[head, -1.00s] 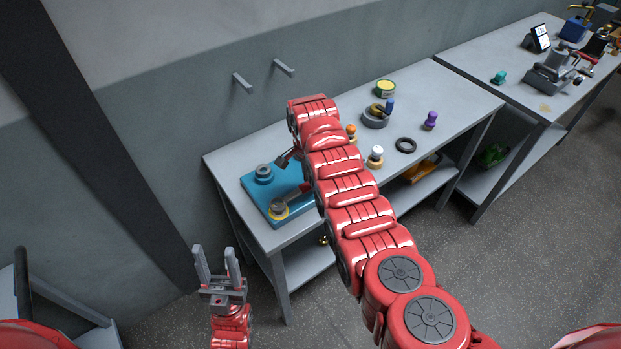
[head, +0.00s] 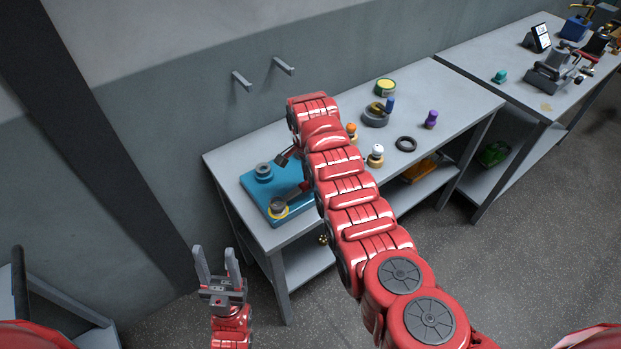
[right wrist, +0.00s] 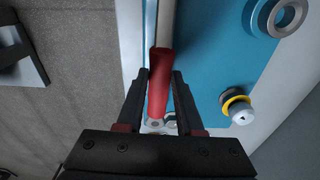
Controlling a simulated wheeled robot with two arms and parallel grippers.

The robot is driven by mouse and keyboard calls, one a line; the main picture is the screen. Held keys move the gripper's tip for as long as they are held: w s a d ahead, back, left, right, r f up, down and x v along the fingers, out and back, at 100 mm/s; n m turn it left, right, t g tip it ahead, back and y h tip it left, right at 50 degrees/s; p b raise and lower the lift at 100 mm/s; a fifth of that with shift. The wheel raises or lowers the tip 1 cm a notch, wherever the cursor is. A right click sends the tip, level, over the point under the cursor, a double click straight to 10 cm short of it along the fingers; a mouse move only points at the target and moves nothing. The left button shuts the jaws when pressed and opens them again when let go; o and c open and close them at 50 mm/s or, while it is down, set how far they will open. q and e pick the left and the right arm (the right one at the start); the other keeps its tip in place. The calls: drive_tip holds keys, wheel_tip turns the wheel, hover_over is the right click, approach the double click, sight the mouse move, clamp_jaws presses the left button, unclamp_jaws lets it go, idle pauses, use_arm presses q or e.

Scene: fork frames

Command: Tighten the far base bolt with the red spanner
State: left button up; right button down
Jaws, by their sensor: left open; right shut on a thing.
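The red spanner (right wrist: 158,85) lies between the fingers of my right gripper (right wrist: 160,78), which is shut on its handle. Its grey shaft runs out of the top of the right wrist view. My left gripper (head: 218,270) is open and empty, before the table.
A grey ring-shaped boss (head: 263,171) stands on the base. On the table (head: 460,103) are a black ring (head: 406,144), a purple-topped piece (head: 431,120), a white-topped piece (head: 376,155) and a yellow-green tin (head: 385,88). A second table stands at the right.

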drive_tip(key=shift+b, duration=0.3)
idle(0.5)
drive_tip(key=shift+f+b, duration=0.7)
drive_tip(key=shift+f, duration=0.4)
idle(0.4)
drive_tip(key=c, duration=1.2)
unclamp_jaws()
clamp_jaws()
drive_tip(key=shift+s+d+m, duration=0.4)
drive_tip(key=shift+s+m, duration=0.4)
drive_tip(key=shift+m, duration=0.1)
drive_tip(key=shift+s+d+m, duration=0.35)
drive_tip(key=shift+s+m, duration=0.45)
drive_tip(key=shift+m, duration=0.1)
